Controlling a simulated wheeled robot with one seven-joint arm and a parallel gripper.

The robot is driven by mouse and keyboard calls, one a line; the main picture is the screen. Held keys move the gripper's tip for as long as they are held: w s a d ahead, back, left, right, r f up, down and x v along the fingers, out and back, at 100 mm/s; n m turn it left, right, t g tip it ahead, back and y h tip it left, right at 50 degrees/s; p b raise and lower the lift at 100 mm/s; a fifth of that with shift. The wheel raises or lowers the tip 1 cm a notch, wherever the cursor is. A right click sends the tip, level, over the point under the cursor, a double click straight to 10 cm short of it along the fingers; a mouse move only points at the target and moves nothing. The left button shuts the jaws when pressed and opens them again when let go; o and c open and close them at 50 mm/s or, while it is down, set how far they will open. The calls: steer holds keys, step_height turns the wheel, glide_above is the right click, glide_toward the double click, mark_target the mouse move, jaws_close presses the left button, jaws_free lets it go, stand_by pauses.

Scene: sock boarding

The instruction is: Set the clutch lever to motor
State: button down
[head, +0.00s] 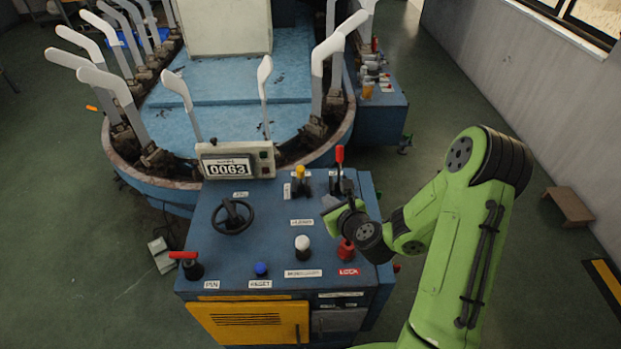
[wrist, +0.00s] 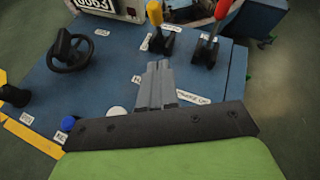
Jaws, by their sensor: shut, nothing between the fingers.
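The blue control desk (head: 225,270) carries several levers and knobs. A tall red-topped lever (head: 340,165) stands upright at its back right; it also shows in the wrist view (wrist: 220,12). A shorter yellow-topped lever (head: 300,176) stands left of it, and it shows at the top of the wrist view (wrist: 154,14). The labels by these levers are too small to read, so I cannot tell which is the clutch. My gripper (wrist: 158,66) is shut and empty. It is over the right part of the desk, in front of both levers and apart from them.
A black handwheel (head: 232,216), white knob (head: 302,243), red lock knob (head: 346,250), blue button (head: 261,268) and left red lever (head: 185,263) also stand on the desk. A counter box (head: 235,161) is at its back edge. Behind is a ring of pale sock boards (head: 177,90).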

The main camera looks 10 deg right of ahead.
steer(key=p, duration=0.2)
glide_toward(303, 174)
steer(key=x, duration=0.2)
steer(key=f+x, duration=0.1)
steer(key=x, duration=0.2)
steer(key=shift+d+f, duration=0.1)
steer(key=shift+w, duration=0.45)
steer(key=shift+w+r+p, duration=0.1)
steer(key=shift+r+p, duration=0.1)
steer(key=shift+p, duration=0.1)
steer(key=w+d+r, duration=0.2)
steer(key=w, duration=0.8)
steer(key=shift+r+p, duration=0.25)
steer(key=shift+p, duration=0.15)
steer(key=shift+w+r, duration=0.2)
